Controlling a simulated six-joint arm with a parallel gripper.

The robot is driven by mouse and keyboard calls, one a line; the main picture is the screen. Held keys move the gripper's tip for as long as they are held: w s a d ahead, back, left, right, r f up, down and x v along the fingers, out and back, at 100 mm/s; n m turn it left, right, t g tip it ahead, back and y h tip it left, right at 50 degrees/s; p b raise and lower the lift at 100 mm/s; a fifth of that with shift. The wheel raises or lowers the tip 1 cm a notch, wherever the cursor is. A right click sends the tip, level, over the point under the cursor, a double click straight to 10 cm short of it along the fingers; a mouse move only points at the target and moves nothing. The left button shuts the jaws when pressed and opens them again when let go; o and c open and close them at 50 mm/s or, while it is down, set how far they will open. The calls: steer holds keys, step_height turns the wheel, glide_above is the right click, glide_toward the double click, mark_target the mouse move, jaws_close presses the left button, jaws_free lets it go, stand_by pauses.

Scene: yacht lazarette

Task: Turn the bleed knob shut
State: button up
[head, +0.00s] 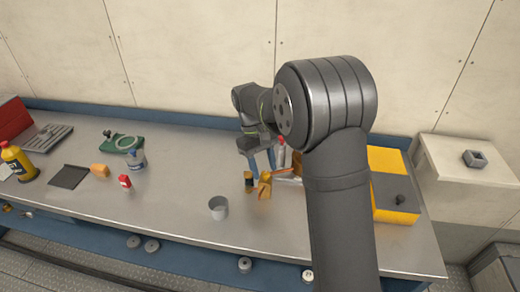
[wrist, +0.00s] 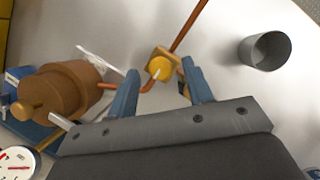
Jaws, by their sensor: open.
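A round yellow knob (wrist: 160,68) with a white pointer mark sits on a small brass block on a copper pipe; it looks like the bleed knob. In the head view the brass fitting (head: 265,184) stands near the bench's right part, partly hidden by my arm. My gripper (wrist: 162,72) is open, its two blue fingers apart on either side of the knob in the wrist view. I cannot tell how far the tips are above it. My gripper (head: 262,162) appears just above and behind the fitting in the head view. Nothing is held.
A large brown cylinder (wrist: 62,88) lies left of the knob, with a dial gauge (wrist: 16,162) below it. The copper pipe (wrist: 188,28) rises right of the knob. A grey cup (head: 218,208) stands nearby. A yellow box (head: 388,161) is at right. The bench front is mostly clear.

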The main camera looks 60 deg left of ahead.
steer(key=v, duration=1.7)
steer(key=shift+f, duration=0.15)
steer(key=x, duration=1.7)
steer(key=shift+d, duration=0.1)
steer(key=shift+f, duration=0.15)
steer(key=shift+w+m+g, duration=0.15)
steer(key=shift+m+g, duration=0.25)
steer(key=shift+m, duration=0.6)
steer(key=m+g, duration=0.1)
steer(key=m, duration=0.2)
steer(key=m+g, duration=0.1)
steer(key=m, duration=0.1)
steer(key=shift+w+d+m+y, duration=0.1)
steer(key=shift+w+m+y, duration=0.05)
steer(key=shift+m+y, duration=0.25)
steer(key=m+g+y, duration=0.1)
steer(key=m, duration=0.3)
steer(key=shift+w+d, duration=0.1)
steer(key=shift+d+m+g+y, duration=0.15)
steer(key=shift+m+y, duration=0.25)
steer(key=shift+m, duration=0.6)
steer(key=shift+a+m+g+y, duration=0.15)
steer(key=shift+m+y, duration=0.25)
steer(key=shift+m, duration=0.6)
